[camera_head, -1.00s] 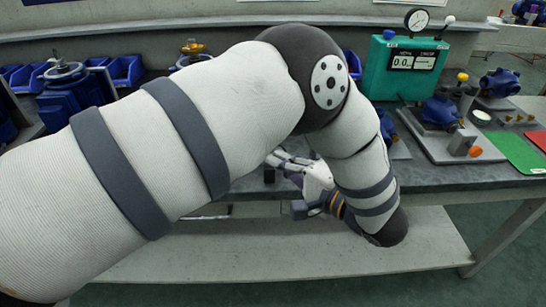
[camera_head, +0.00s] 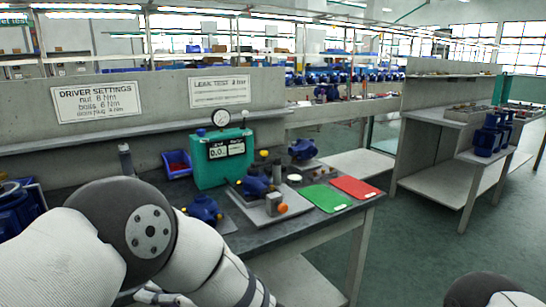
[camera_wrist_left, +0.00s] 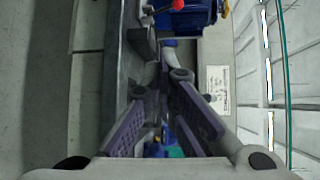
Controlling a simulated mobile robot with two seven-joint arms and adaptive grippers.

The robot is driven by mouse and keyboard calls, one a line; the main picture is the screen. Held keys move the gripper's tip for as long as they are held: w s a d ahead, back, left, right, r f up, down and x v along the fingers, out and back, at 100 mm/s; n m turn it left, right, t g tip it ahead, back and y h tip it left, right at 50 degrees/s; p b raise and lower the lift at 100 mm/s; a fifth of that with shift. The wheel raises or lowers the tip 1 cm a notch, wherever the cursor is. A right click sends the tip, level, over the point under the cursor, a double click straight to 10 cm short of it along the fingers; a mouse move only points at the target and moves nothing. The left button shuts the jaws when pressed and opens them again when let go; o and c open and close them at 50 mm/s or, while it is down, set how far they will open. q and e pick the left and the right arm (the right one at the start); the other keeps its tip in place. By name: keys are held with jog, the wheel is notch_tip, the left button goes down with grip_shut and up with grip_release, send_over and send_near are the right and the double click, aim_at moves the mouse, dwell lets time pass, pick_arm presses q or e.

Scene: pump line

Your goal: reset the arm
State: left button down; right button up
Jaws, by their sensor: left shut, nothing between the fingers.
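My left arm (camera_head: 205,265) comes in from the lower left in the head view, its elbow bent in front of the bench. A small part of my left gripper (camera_head: 150,294) shows at the bottom edge, mostly cut off. In the left wrist view my left gripper (camera_wrist_left: 162,98) shows its two ridged purple-grey finger pads, with nothing held between them. It is shut and empty. My right arm (camera_head: 490,291) shows only as a rounded piece at the lower right; its gripper is out of view.
The bench holds a green leak tester (camera_head: 222,158), a blue pump on a grey fixture (camera_head: 258,186), a green mat (camera_head: 326,198) and a red mat (camera_head: 356,187). A blue bin (camera_head: 177,164) stands behind. Open floor (camera_head: 425,235) lies right of the bench.

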pick_arm(q)
jog(key=s+a+f+t+h+p, duration=0.1)
jog(key=s+a+f+h, duration=0.15)
jog(key=f+h, duration=0.4)
jog(key=s+a+f+t+h+p, duration=0.1)
jog(key=s+f+h, duration=0.25)
jog(key=f, duration=0.65)
jog(key=s+d+f+n+g+h, duration=0.1)
jog(key=s+g, duration=0.4)
jog(key=s, duration=1.2)
jog(key=s+f+n+g+h, duration=0.2)
jog(key=s+n+g+h, duration=0.2)
jog(key=s, duration=1.2)
jog(key=shift+s+d+g+h+p, duration=0.3)
jog(key=shift+s+d+g+p, duration=0.1)
jog(key=shift+g, duration=0.2)
pick_arm(e)
jog(key=shift+t, duration=0.7)
jog(key=w+r, duration=0.3)
jog(key=shift+w+a+r, duration=0.25)
jog(key=shift+w+r, duration=0.1)
jog(key=shift+w, duration=0.05)
